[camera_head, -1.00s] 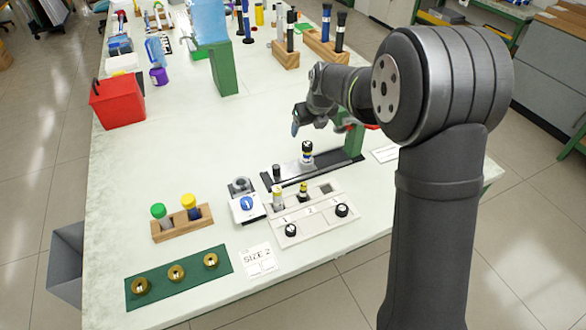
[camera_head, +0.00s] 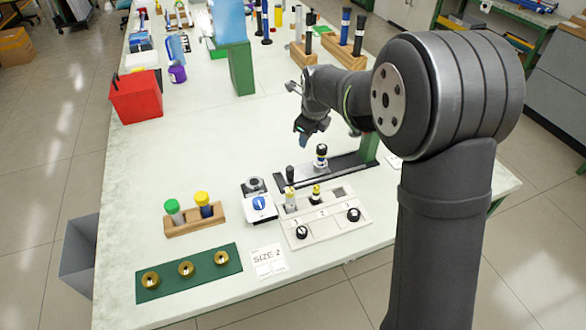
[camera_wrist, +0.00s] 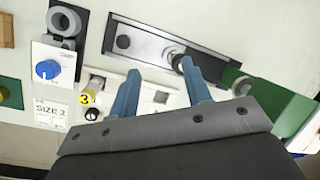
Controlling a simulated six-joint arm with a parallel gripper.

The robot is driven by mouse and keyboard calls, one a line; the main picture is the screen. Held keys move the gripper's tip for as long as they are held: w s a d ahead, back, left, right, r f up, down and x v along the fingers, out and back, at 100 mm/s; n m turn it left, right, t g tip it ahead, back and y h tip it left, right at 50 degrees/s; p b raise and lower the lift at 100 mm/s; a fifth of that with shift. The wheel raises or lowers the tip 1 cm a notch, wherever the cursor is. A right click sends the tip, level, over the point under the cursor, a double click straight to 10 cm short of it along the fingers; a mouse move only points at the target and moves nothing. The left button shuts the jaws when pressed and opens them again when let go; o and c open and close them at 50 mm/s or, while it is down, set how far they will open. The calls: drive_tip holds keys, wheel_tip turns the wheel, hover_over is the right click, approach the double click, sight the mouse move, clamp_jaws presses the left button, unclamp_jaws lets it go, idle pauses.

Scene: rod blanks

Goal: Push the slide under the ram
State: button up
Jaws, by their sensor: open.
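The slide track (camera_head: 345,164) is a dark base with a grey strip on the table. A black knob (camera_head: 289,173) stands at its left end; it also shows in the wrist view (camera_wrist: 123,41). A rod (camera_head: 321,155) with a black and white top stands further right on the strip, short of the green ram stand (camera_head: 370,148) at the right end. The ram itself is hidden by my arm. My gripper (camera_head: 305,136) is open and empty above and behind the track. In the wrist view its blue fingers (camera_wrist: 160,74) are apart, the right fingertip overlapping the rod; contact cannot be told.
In front lies a white numbered panel (camera_head: 325,222) with small pieces and two black knobs. To its left are a blue-dial unit (camera_head: 259,204), a wooden rack (camera_head: 194,221) and a green mat (camera_head: 205,277). The table behind the track's left end is clear.

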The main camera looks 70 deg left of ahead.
drive_tip(key=s+d+r+n+t, duration=0.1)
drive_tip(key=s+n, duration=0.5)
drive_tip(key=n, duration=0.4)
drive_tip(key=n+t, duration=0.2)
drive_tip(key=n, duration=0.6)
approach(290, 168)
drive_tip(key=shift+h, duration=0.4)
drive_tip(key=x, duration=1)
drive_tip(key=shift+a, duration=0.4)
drive_tip(key=shift+c, duration=0.2)
